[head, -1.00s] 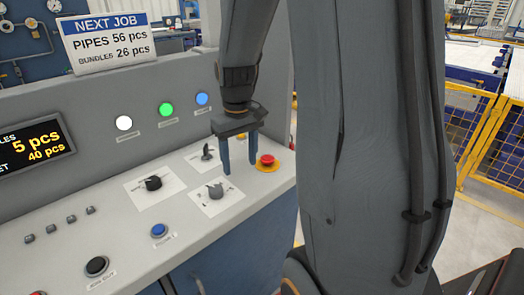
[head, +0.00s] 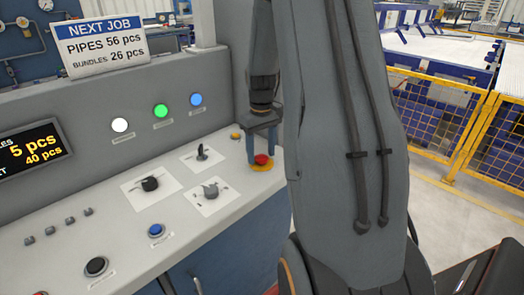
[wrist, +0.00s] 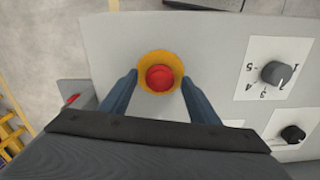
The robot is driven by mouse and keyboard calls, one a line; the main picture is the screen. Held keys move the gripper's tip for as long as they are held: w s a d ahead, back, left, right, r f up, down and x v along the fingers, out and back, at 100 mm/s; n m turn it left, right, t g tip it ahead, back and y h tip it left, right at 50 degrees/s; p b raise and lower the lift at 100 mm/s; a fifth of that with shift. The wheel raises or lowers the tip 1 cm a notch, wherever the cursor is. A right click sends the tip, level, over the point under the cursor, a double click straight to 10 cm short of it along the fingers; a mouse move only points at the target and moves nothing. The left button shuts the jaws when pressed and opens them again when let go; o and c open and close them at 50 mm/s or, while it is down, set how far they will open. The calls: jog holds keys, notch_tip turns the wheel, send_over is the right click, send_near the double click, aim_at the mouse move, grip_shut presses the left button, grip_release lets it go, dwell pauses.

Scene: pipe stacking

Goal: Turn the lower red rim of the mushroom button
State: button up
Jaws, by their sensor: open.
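The red mushroom button (head: 261,160) sits on a yellow base at the right end of the grey control panel (head: 125,230). In the wrist view the red button (wrist: 160,77) is round, with the yellow ring (wrist: 174,60) around it. My gripper (head: 262,152) is open and points down at the button. In the wrist view its two blue fingers (wrist: 160,92) lie left and right of the button, with gaps to it. Whether the fingertips are level with the red rim or above it I cannot tell.
Rotary knobs on white plates (head: 210,193) stand left of the button, with a black knob (head: 150,184) further left. A small yellow button (head: 236,136) is behind. Lit white, green and blue lamps (head: 161,111) are on the upright panel. A yellow fence (head: 445,115) stands at the right.

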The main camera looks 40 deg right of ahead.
jog(key=shift+f, duration=0.15)
jog(key=c, duration=1.1)
jog(key=shift+o, duration=0.2)
jog(key=shift+m, duration=0.4)
jog(key=m, duration=0.2)
jog(key=shift+m+p, duration=0.3)
jog(key=shift+m, duration=1.6)
jog(key=o, duration=1.1)
jog(key=shift+c, duration=0.2)
